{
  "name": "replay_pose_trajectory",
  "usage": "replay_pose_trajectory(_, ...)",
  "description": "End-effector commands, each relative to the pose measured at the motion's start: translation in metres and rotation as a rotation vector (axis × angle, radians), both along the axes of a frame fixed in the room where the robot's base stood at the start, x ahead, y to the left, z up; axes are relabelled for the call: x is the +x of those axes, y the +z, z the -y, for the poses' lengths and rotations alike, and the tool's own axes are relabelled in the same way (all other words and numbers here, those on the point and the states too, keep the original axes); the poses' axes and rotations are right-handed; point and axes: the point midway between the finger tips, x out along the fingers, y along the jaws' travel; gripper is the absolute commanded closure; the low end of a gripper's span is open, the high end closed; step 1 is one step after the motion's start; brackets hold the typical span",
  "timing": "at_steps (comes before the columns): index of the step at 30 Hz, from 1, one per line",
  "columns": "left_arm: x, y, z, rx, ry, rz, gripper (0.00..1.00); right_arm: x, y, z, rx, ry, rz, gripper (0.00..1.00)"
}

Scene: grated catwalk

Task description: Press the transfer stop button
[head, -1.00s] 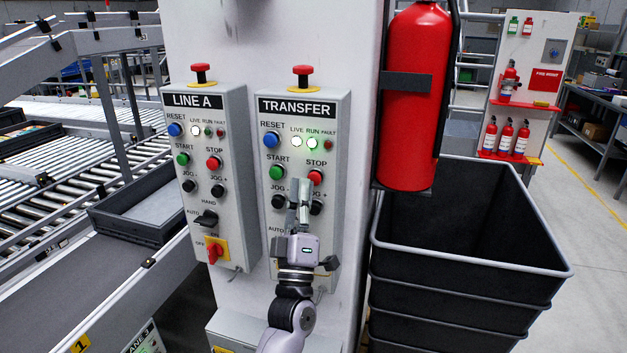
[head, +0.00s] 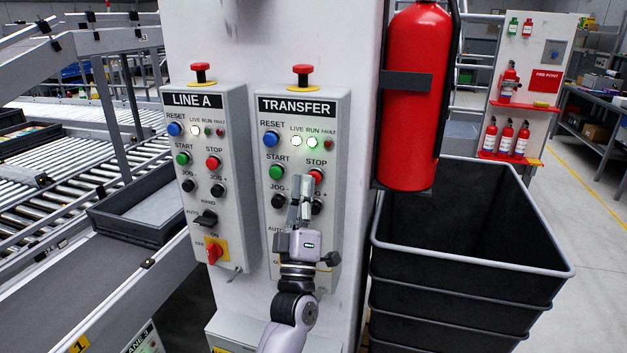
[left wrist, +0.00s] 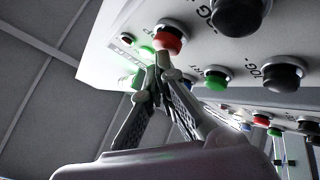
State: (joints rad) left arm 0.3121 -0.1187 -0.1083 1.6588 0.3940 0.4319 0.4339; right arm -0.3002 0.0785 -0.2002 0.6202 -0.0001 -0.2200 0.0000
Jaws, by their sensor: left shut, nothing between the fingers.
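The red STOP button (head: 315,177) is on the grey TRANSFER box (head: 335,125), below the lamps and right of the green START button (head: 277,172). My left gripper (head: 299,184) is shut and empty, its fingertips just left of and below the STOP button in the head view. In the left wrist view, the fingertips (left wrist: 164,73) point at the red button (left wrist: 168,38) and look very close to it. I cannot tell whether they touch. The green RUN lamp (head: 312,142) is lit. My gripper partly covers the lower panel. My right gripper is not in view.
The similar LINE A box (head: 236,120) stands to the left. Red mushroom buttons top both boxes, including one above TRANSFER (head: 303,76). A fire extinguisher (head: 413,110) hangs right of the panel above stacked black bins (head: 470,260). Roller conveyors (head: 50,195) lie left.

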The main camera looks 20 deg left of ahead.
Motion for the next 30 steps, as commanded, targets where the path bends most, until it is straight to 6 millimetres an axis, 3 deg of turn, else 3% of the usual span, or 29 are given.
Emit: replay_pose_trajectory(30, 0.013, 0.000, 0.000, 0.000, 0.000, 0.000, 1.00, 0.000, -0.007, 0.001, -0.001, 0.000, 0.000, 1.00)
